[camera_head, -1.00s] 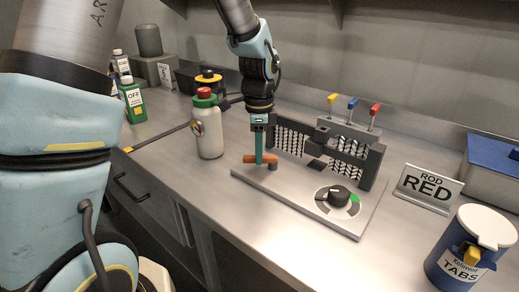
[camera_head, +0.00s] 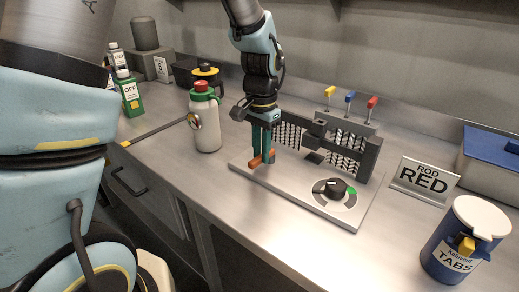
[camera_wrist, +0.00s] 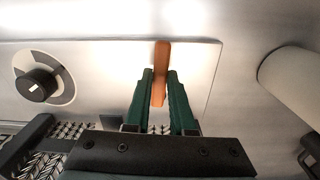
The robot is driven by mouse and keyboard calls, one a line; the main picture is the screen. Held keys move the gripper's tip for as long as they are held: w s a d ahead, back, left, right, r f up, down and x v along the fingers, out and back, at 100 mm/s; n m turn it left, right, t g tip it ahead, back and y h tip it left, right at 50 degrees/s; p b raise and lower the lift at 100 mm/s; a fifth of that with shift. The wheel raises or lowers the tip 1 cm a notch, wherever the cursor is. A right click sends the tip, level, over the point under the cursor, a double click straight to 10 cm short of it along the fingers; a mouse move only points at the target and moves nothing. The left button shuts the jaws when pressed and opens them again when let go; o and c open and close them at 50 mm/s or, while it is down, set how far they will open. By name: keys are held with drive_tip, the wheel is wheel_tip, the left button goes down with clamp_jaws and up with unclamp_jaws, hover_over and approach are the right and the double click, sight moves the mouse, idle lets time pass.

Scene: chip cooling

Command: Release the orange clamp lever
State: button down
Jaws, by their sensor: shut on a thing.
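The orange clamp lever (camera_head: 258,161) sits at the left end of the metal base plate (camera_head: 300,187) in the head view. My gripper (camera_head: 264,155) points down over it, with its two green fingers around the lever. In the wrist view the lever (camera_wrist: 161,62) stands between the fingertips of my gripper (camera_wrist: 160,80), and its free end reaches out beyond them. The jaws are shut on the lever. The lever's pivot end is partly hidden by the fingers. A rack of dark finned blocks (camera_head: 341,144) stands at the back of the plate.
A black dial (camera_head: 337,187) is on the plate's right part. A white bottle with a red cap (camera_head: 206,124) stands left of the plate. The ROD RED sign (camera_head: 422,180) and a blue TABS tub (camera_head: 458,240) stand at the right. Yellow, blue and red levers (camera_head: 350,97) stand behind.

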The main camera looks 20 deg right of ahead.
drive_tip(key=shift+s+d+n, duration=0.1)
drive_tip(key=shift+s+n, duration=0.05)
drive_tip(key=shift+n, duration=0.35)
drive_tip(key=c, duration=0.8)
unclamp_jaws()
drive_tip(key=shift+o, duration=0.2)
wheel_tip(320, 180, up, 11)
drive_tip(key=b, duration=0.1)
drive_tip(key=shift+b, duration=0.35)
drive_tip(key=shift+f, duration=0.1)
drive_tip(key=a+f+n, duration=0.3)
drive_tip(key=a, duration=0.7)
drive_tip(key=w+a+f+n+t, duration=0.1)
drive_tip(key=a+f+n, duration=0.2)
drive_tip(key=a, duration=0.7)
drive_tip(key=a+f+n, duration=0.2)
drive_tip(key=a+n, duration=0.2)
drive_tip(key=a, duration=0.6)
drive_tip(key=shift+w+f+n+t, duration=0.15)
drive_tip(key=shift+f+n+t, duration=0.15)
drive_tip(key=shift+f+n, duration=0.1)
